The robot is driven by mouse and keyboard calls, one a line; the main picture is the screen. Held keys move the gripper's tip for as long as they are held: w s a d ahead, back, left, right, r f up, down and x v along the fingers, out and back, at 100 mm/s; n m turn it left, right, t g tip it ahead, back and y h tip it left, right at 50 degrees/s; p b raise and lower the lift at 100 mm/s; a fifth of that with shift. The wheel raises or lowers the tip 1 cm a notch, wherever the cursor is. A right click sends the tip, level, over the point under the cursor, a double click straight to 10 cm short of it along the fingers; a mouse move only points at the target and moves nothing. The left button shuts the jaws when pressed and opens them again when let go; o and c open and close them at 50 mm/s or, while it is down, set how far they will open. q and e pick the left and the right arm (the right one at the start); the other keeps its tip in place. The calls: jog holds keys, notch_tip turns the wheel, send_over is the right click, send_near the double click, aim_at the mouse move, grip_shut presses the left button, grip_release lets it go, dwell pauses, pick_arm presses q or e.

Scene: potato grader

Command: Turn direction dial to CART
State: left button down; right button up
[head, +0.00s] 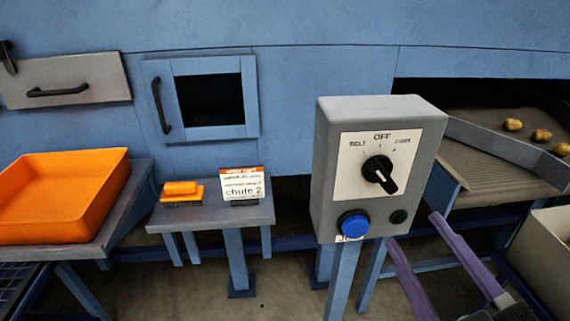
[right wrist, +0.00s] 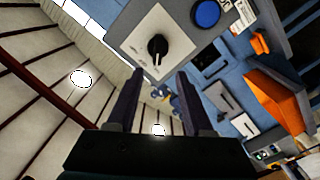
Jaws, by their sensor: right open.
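The direction dial (head: 379,172) is a black knob on the white plate of a grey control box (head: 325,185). The plate has BELT at left, OFF at top and what looks like CART at right. The knob's long axis slants from upper left to lower right; I cannot tell which label it selects. The dial also shows in the right wrist view (right wrist: 157,48), just beyond the fingertips. My right gripper (head: 412,228) is open and empty, with purple fingers below and right of the dial, apart from it. My left gripper is not in view.
A blue button (head: 353,225) and a small dark button (head: 398,217) sit below the dial. An orange tray (head: 62,238) and the chute 2 sign (head: 243,184) stand left. Potatoes (head: 541,135) lie on the conveyor at right, above a pale bin (head: 550,235).

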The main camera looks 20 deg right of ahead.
aim_at(385, 181)
jog(key=x, duration=0.4)
jog(key=p+x, duration=0.1)
jog(key=x, duration=0.3)
jog(key=shift+w+d+r, duration=0.2)
jog(key=shift+d, duration=0.05)
jog(key=shift+w+d+f, duration=0.1)
jog(key=shift+w, duration=0.55)
grip_shut()
